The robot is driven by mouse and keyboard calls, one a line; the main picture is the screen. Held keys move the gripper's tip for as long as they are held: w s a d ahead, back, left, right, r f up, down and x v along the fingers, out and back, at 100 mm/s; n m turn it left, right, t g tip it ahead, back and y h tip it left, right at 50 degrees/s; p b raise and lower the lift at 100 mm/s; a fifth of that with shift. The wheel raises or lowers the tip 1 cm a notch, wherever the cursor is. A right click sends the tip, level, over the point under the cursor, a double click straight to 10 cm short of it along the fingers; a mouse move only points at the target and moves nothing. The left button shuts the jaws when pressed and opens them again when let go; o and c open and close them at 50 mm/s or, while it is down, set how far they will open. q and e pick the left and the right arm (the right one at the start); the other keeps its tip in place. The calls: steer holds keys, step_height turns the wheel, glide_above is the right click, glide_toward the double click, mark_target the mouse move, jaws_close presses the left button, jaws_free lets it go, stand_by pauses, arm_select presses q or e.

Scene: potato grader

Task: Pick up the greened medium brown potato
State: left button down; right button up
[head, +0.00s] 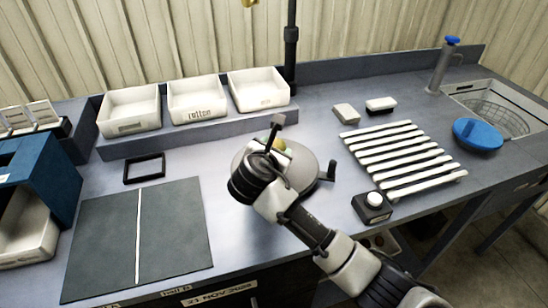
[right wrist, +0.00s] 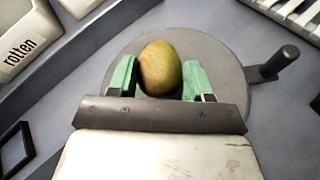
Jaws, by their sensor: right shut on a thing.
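The potato (right wrist: 160,67), brown with a greenish tint, sits between the green finger pads of my right gripper (right wrist: 160,80) in the right wrist view. My right gripper is shut on it, over the round grey disc (right wrist: 122,47) with a side handle. I cannot tell whether the potato still touches the disc. In the head view my right gripper (head: 272,142) hides most of the potato, and only a small yellowish-green part (head: 280,144) shows. My left gripper is not in view.
White bins, one marked rotten (head: 197,99), stand on a ledge behind. A dark mat (head: 175,235) lies left. A white slatted rack (head: 400,158), a button box (head: 372,206) and a blue round object (head: 478,134) are right. Bare bench lies between.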

steer(key=s+d+r, duration=0.6)
steer(key=d+r, duration=0.2)
steer(key=d, duration=0.1)
steer(key=shift+s+d+r, duration=0.15)
steer(key=shift+s+d, duration=0.1)
steer(key=shift+s, duration=0.15)
stand_by(0.5)
